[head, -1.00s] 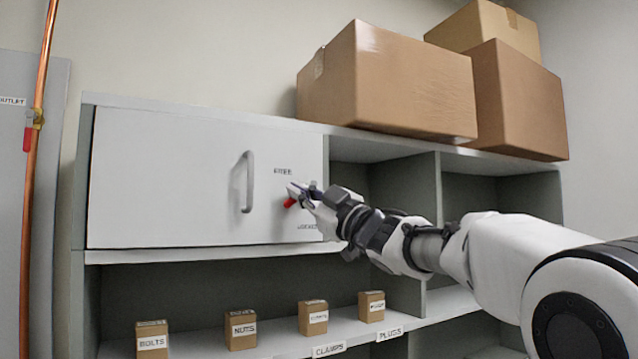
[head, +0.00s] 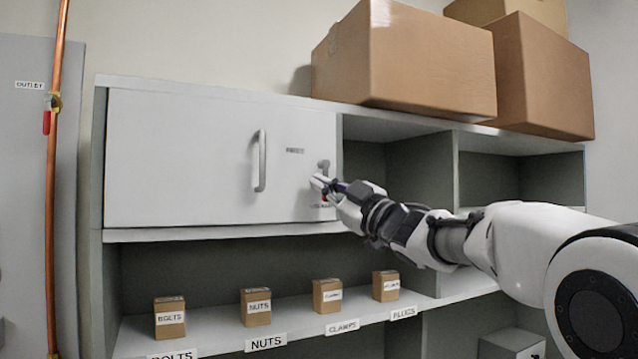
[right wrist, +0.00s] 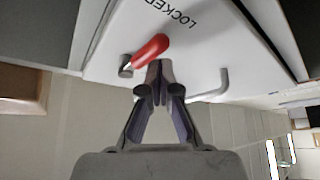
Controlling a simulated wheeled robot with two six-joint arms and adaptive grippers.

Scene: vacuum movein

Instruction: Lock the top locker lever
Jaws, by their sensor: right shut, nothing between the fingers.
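The top locker door (head: 180,160) is a closed white panel with a grey pull handle (head: 261,161). To the right of the handle is the locker lever, with a grey pivot (head: 324,166) and a red grip (head: 324,198). The red grip points down at the LOCKED label, with the FREE label up and to the left. My right gripper (head: 317,182) is shut and empty beside the lever. In the right wrist view its fingertips (right wrist: 156,72) are right against or very near the red grip (right wrist: 151,48); I cannot tell whether they touch. My left gripper is out of view.
Large cardboard boxes (head: 405,60) stand on top of the shelf unit. Open compartments (head: 398,165) lie right of the door. Small labelled boxes (head: 256,307) line the shelf below. A copper pipe (head: 53,200) runs up the wall at the left.

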